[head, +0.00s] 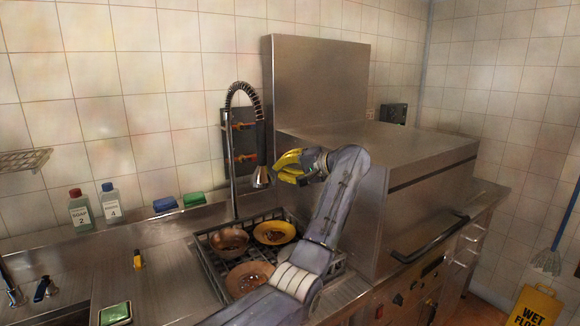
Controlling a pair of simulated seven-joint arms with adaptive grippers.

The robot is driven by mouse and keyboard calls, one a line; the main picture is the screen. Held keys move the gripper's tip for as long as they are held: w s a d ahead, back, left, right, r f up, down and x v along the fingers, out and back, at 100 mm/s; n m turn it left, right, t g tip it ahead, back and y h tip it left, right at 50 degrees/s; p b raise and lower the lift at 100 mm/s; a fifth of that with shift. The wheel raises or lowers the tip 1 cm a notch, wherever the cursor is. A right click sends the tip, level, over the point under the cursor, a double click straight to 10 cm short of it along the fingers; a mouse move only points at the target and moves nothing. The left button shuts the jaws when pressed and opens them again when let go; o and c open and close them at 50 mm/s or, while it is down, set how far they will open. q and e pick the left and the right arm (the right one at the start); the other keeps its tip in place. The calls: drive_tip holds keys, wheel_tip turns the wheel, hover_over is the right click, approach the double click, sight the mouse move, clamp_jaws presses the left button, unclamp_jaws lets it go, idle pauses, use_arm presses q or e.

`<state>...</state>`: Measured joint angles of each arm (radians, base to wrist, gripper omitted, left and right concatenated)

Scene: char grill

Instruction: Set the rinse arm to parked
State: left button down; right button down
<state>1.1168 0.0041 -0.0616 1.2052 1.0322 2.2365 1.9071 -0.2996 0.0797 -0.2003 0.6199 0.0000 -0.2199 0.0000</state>
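The rinse arm (257,97) is a tall pipe with a dark coiled spring hose that arches over to the right. Its spray head (261,178) hangs at the right end of the arch, above the dish rack. A dark wall panel with orange parts (243,127) is behind it.
A large steel dishwasher hood (425,150) stands close on the right. Bottles (80,210) and sponges (193,198) line the back ledge at left.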

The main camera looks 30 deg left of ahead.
use_arm(q)
drive_tip(key=shift+s+a+f, duration=0.1)
drive_tip(key=shift+s+a, duration=0.1)
drive_tip(key=shift+s, duration=0.05)
idle(0.4)
drive_tip(key=shift+s+a+m+t, duration=0.3)
drive_tip(key=shift+s, duration=0.45)
